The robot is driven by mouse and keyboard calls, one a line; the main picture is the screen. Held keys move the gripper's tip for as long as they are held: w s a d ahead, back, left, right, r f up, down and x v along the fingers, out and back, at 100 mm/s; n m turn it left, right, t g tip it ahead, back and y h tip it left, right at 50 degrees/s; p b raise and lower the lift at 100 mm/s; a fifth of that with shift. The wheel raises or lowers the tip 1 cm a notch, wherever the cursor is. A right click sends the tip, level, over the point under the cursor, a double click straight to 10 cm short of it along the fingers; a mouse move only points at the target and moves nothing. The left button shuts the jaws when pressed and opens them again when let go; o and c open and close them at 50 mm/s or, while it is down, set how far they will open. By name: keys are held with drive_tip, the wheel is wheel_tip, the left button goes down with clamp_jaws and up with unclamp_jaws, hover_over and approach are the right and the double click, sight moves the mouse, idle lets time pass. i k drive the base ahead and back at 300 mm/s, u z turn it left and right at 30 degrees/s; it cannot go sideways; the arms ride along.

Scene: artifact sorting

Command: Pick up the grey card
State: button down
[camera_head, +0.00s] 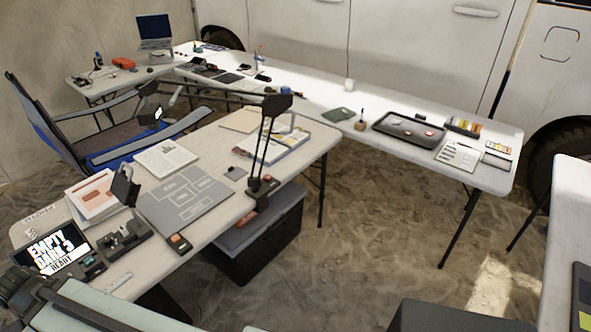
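A small flat dark-grey square (235,173) lies on the near white table, between the large grey board and the black desk lamp; it looks like the grey card, but it is too small to be sure. The large grey board (184,207) with lighter outlined rectangles lies to its lower left. My gripper is not in view, so its opening and anything in it cannot be seen.
The black lamp (268,140) stands right of the square. Papers, a screen (54,250) and small devices crowd the near table (212,238). A blue folding chair (90,150) stands behind. A dark bin (262,235) sits underneath. Sandy floor (380,225) is open to the right.

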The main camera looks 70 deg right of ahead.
sight(235, 174)
drive_tip(key=z, duration=1.95)
drive_tip(key=i, duration=1)
drive_tip(key=z, duration=0.1)
drive_tip(key=k, duration=0.5)
drive_tip(key=u, duration=4.15)
drive_tip(key=k, duration=0.55)
drive_tip(key=z, duration=0.05)
